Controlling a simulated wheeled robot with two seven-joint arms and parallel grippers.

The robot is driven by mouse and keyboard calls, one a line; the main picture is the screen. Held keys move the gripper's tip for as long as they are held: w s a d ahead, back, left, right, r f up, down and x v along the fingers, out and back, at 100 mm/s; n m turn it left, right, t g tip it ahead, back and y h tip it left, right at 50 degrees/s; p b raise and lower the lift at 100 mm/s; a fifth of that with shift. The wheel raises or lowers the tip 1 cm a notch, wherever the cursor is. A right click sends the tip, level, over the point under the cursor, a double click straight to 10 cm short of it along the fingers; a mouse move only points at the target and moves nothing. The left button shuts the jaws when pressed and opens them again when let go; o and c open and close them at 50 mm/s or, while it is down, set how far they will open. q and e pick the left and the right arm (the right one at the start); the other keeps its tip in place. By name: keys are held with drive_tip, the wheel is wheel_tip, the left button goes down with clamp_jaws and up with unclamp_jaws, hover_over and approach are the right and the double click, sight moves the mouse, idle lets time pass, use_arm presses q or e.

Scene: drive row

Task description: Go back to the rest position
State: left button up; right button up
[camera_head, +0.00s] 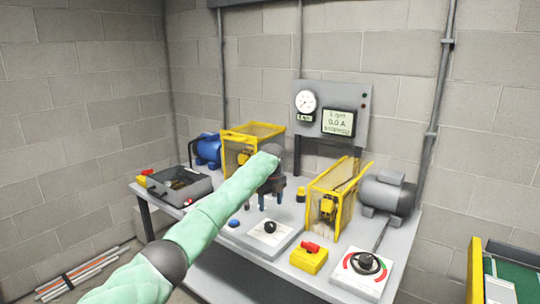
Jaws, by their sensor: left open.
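My left arm, in a pale green sleeve, reaches in from the lower left over the grey bench (225,265). My left gripper (271,203) hangs pointing down above the middle of the bench, open, with nothing seen between its fingers. Below it is a light control plate with a black knob (269,227); the fingers look apart from the knob. My right gripper is not in view.
Yellow guards (325,205) and a grey motor (387,193) stand at right, a blue motor (208,150) at back left. In front are a yellow box with a red switch (309,258) and a dial plate (361,272). A gauge panel (331,110) stands behind. A grey box (180,184) sits left.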

use_arm(q)
drive_tip(key=s+d+r+n+t, duration=0.1)
drive_tip(key=d+r+n+t, duration=0.2)
drive_tip(key=r+n, duration=0.45)
drive_tip(key=s+d+r+n+t, duration=0.2)
drive_tip(key=d+r+n, duration=0.2)
drive_tip(key=r, duration=0.7)
drive_tip(key=s+a+r+n+t+h, duration=0.1)
drive_tip(key=s+r+n+t+h, duration=0.2)
drive_tip(key=s+n, duration=0.55)
drive_tip(key=s+a+f+n, duration=0.2)
drive_tip(key=s+a+f, duration=0.4)
drive_tip(key=s+f, duration=0.35)
drive_tip(key=s+a+f+n, duration=0.1)
drive_tip(key=s+a+f, duration=0.4)
drive_tip(key=s+f, duration=0.5)
drive_tip(key=s+a+f+n, duration=0.2)
drive_tip(key=s+a+f, duration=0.5)
drive_tip(key=s, duration=0.4)
drive_tip(key=s+a+f+g, duration=0.1)
drive_tip(key=s+f+g, duration=0.2)
drive_tip(key=s+f, duration=0.9)
drive_tip(key=s+a+f+n+g+y, duration=0.1)
drive_tip(key=s+f+g, duration=0.2)
drive_tip(key=s+f, duration=0.8)
drive_tip(key=s, duration=0.6)
drive_tip(key=shift+a+f+g, duration=0.15)
drive_tip(key=shift+f+g, duration=0.2)
drive_tip(key=shift+g, duration=0.05)
drive_tip(key=shift+n, duration=0.3)
